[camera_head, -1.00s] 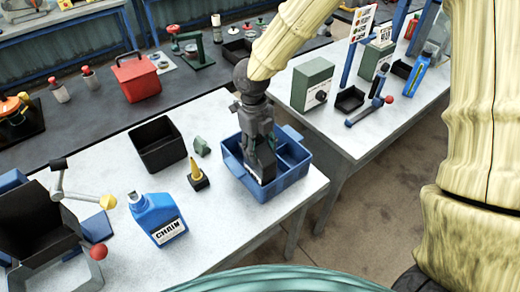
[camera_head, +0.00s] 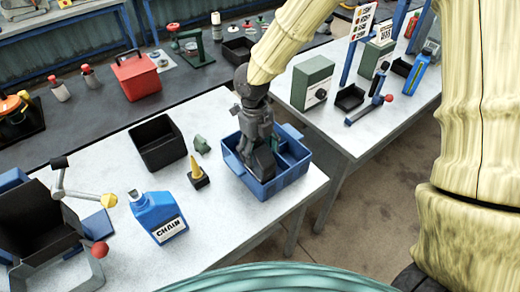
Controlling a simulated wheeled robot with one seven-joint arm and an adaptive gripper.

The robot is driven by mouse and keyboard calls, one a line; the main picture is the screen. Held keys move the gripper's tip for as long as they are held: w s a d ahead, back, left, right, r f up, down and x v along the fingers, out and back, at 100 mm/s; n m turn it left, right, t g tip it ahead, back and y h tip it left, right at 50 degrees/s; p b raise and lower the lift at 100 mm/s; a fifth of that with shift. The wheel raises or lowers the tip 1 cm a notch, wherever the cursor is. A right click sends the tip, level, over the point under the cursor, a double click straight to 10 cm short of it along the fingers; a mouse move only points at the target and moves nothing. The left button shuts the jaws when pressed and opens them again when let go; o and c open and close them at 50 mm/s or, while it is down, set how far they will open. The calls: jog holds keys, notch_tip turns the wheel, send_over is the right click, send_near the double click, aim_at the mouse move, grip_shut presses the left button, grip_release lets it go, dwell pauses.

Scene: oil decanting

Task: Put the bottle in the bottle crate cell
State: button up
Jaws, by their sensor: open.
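The blue bottle crate (camera_head: 267,191) stands near the right end of the light table, with a divider inside. My gripper (camera_head: 262,160) points down into its left part, with the fingers below the rim. A dark bottle (camera_head: 264,168) shows in the crate at the fingers, mostly hidden by the gripper and the crate wall. I cannot tell whether the fingers touch it or whether it rests on the cell floor. The right part of the crate (camera_head: 290,152) looks empty.
A blue jug marked CHAIN (camera_head: 158,215), a black bin (camera_head: 158,143) and a yellow-tipped funnel-like piece (camera_head: 197,172) stand left of the crate. A second table with a green box (camera_head: 313,82) lies beyond a gap at the right.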

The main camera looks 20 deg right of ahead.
jog(key=r, duration=0.4)
jog(key=w+r+b, duration=0.1)
jog(key=r, duration=0.3)
jog(key=r+b, duration=0.1)
jog(key=r, duration=0.3)
jog(key=shift+w+a, duration=0.2)
jog(key=shift+a, duration=0.05)
jog(key=shift+d, duration=0.1)
